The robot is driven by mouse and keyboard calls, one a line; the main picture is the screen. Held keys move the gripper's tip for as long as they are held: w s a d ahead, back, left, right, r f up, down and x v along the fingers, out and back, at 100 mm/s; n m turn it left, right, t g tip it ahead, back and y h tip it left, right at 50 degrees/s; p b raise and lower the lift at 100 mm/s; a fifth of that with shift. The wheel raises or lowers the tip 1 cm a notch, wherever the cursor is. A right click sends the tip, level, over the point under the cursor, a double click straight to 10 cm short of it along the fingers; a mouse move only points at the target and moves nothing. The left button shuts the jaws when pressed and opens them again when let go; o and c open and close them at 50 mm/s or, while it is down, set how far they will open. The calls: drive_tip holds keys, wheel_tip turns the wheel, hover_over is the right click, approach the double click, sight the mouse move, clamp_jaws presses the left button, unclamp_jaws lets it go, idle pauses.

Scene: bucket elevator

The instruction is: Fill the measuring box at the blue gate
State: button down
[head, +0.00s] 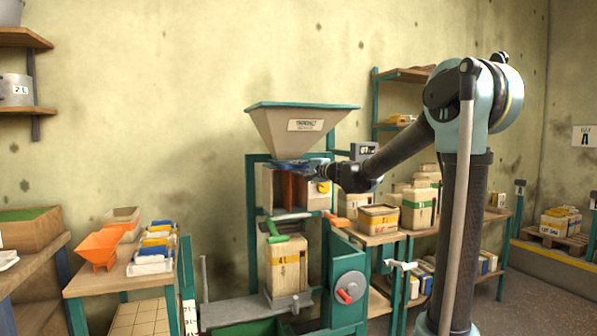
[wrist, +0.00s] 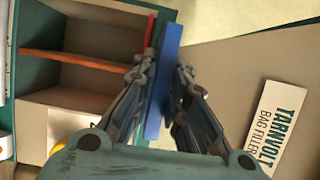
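The measuring box (head: 265,187) is the open-fronted box under the tan hopper (head: 298,130). The wrist view shows its pale inside (wrist: 85,100) with an orange-red divider (wrist: 75,60); I see no grain in the parts that show. The blue gate (head: 290,168) lies between hopper and box. In the wrist view its blue plate (wrist: 164,75) stands between my fingers. My gripper (wrist: 160,75) has one finger against each side of the plate and looks shut on it. It also shows in the head view (head: 322,168), at the gate's right end.
A labelled bag (head: 287,262) stands below the box, near a green handle (head: 275,231) and an orange handle (head: 338,220). A grey wheel (head: 348,287) is at lower right. Boxes (head: 378,217) fill a right bench.

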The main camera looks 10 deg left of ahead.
drive_tip(key=shift+s+d, duration=0.4)
drive_tip(key=shift+s, duration=0.3)
drive_tip(key=shift+s+d, duration=0.45)
drive_tip(key=shift+s, duration=0.3)
drive_tip(key=shift+s+d, duration=0.4)
drive_tip(key=shift+s, duration=0.3)
drive_tip(key=c, duration=1.6)
unclamp_jaws()
drive_tip(key=shift+f, duration=0.1)
drive_tip(key=v, duration=1.1)
drive_tip(key=shift+s+d, duration=0.2)
drive_tip(key=shift+d, duration=0.15)
